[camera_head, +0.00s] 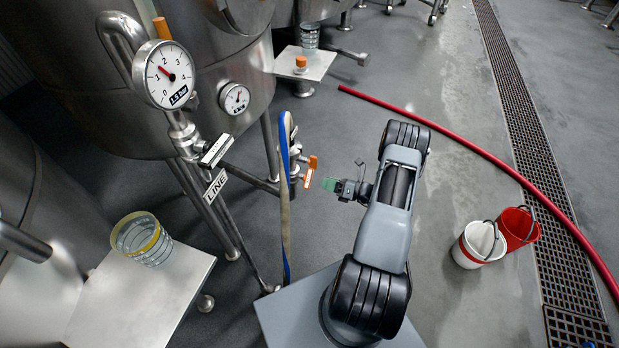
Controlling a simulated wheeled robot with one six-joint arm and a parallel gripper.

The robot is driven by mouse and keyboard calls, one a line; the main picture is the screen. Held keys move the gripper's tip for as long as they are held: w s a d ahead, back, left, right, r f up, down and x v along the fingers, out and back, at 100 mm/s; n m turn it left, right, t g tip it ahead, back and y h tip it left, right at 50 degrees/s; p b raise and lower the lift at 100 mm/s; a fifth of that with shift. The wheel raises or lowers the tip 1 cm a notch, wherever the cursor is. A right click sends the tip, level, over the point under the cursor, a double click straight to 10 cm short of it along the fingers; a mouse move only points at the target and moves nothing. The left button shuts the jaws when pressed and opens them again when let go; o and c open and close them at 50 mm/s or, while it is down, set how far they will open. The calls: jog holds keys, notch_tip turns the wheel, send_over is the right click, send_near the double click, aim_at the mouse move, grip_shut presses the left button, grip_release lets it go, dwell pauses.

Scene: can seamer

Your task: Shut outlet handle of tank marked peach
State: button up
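A steel tank (200,90) stands at the upper left; no peach mark can be read on it. An orange handle (310,172) sits on a valve on the pipework in front of this tank, right of a blue strap (285,200). The handle appears roughly upright in the picture. My gripper (331,184), with green tips, points left toward the handle. A small gap shows between them in the picture; their separation in depth is unclear. The fingers are too small to tell their opening.
A pressure gauge (164,74) and a smaller gauge (234,98) are by the tank. A pipe carries a LINE label (215,187). A glass vessel (141,238) stands on a steel stand (120,302). A red hose (450,138) and buckets (479,244) are at right.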

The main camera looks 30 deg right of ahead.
aim_at(309, 176)
jog(key=x, duration=0.7)
jog(key=shift+w+a, duration=0.15)
jog(key=shift+w, duration=0.05)
grip_shut()
